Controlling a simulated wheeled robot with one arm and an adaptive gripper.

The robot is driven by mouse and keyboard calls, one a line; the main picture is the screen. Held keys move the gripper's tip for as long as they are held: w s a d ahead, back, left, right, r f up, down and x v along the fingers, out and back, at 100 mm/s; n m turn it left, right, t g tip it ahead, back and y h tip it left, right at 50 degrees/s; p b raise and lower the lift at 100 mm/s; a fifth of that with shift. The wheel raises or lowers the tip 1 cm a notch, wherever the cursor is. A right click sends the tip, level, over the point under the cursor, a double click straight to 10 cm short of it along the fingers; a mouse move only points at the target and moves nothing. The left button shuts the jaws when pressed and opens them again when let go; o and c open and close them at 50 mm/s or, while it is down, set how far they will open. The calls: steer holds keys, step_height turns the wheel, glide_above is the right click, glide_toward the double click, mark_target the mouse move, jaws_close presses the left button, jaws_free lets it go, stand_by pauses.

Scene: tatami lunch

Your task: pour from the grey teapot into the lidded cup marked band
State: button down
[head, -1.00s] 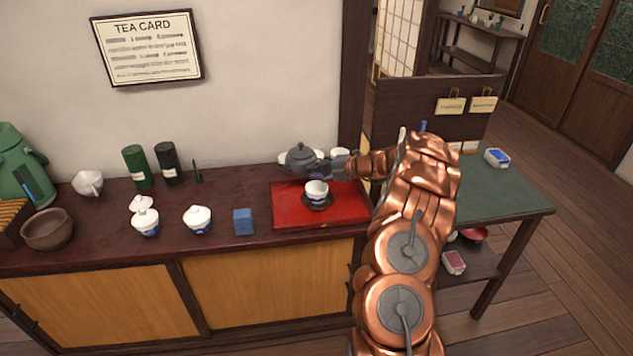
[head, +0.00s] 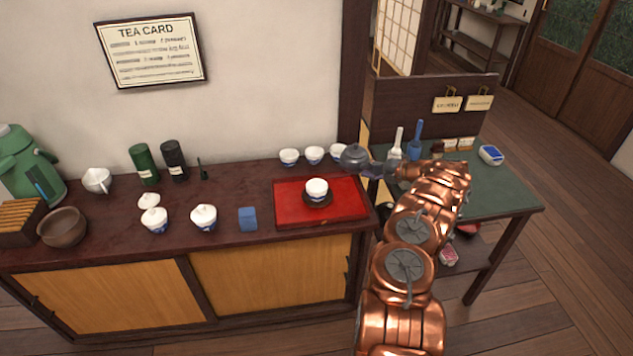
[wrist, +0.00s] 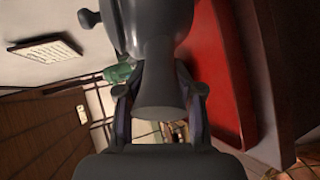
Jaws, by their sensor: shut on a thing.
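The grey teapot (head: 355,155) is held in the air by the back right corner of the red tray. My gripper (head: 384,168) is shut on its handle, on the teapot's right side. In the wrist view the handle (wrist: 160,95) sits between my fingers and the teapot body (wrist: 158,25) is beyond. A white cup (head: 317,188) stands on a dark saucer on the tray. Two white-and-blue cups, one at left (head: 154,222) and one at right (head: 204,218), stand on the counter. I cannot read which cup is marked band.
The red tray (head: 285,212) lies at the counter's right end. Small white cups (head: 289,157) stand behind it. A blue block (head: 248,219) lies left of the tray. The green side table (head: 500,190) holds utensils on the right. A loose lid (head: 149,200) lies at left.

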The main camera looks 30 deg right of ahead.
steer(key=shift+s+d+f, duration=0.15)
steer(key=shift+s+d, duration=0.25)
steer(key=shift+d, duration=0.1)
steer(key=shift+a+p, duration=0.2)
steer(key=shift+p, duration=0.1)
